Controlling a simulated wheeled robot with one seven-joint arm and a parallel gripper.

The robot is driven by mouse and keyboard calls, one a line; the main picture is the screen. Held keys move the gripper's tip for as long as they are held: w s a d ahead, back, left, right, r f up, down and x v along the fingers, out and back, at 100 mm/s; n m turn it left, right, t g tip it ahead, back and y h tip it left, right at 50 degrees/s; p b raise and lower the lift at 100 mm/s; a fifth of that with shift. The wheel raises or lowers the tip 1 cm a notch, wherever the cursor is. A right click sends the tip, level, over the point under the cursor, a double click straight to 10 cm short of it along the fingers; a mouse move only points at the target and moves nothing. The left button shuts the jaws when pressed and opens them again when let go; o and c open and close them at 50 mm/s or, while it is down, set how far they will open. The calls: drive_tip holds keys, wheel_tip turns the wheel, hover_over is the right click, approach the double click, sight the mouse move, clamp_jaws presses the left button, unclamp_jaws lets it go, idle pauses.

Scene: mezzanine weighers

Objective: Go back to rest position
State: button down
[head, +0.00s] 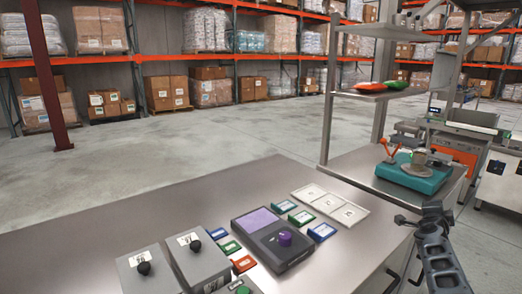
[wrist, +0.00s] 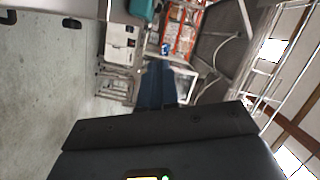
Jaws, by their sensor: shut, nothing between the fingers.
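My gripper (wrist: 157,66) shows in the wrist view as a dark palm with narrow blue-grey fingers together and nothing between them. In the head view, my dark arm stands at the lower right, just off the right edge of the steel table (head: 150,210). The fingertips are hard to make out there. The gripper touches nothing that I can see.
A teal device (head: 412,174) stands on a bench behind my arm. Open concrete floor (head: 190,148) lies beyond the table.

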drive_tip(key=s+a+f+n, duration=0.1)
drive_tip(key=s+f+n, duration=0.2)
drive_tip(key=s+f, duration=0.45)
drive_tip(key=s+f+n, duration=0.3)
drive_tip(key=s+f, duration=0.2)
drive_tip(key=s, duration=0.5)
drive_tip(key=s+a+f+n+t+y, duration=0.1)
drive_tip(key=s+a+f+n+y, duration=0.2)
drive_tip(key=s, duration=0.6)
drive_tip(key=s+a+f+n+t+y, duration=0.1)
drive_tip(key=s+a+n, duration=0.4)
drive_tip(key=s, duration=0.4)
drive_tip(key=s+a+r+n+y, duration=0.2)
drive_tip(key=s+a, duration=0.4)
drive_tip(key=s, duration=0.3)
drive_tip(key=s+a+r+n+y, duration=0.2)
drive_tip(key=s+a, duration=0.5)
drive_tip(key=s, duration=0.2)
drive_tip(key=s+a+r+n+y, duration=0.1)
drive_tip(key=s+a+r, duration=0.3)
drive_tip(key=s+r, duration=0.2)
drive_tip(key=s+a+r+n+g+y, duration=0.1)
drive_tip(key=s+a+r, duration=0.4)
drive_tip(key=s+r, duration=0.2)
drive_tip(key=shift+s+a+r+n+y, duration=0.25)
drive_tip(key=shift+r+n+y, duration=0.15)
drive_tip(key=shift+r, duration=0.25)
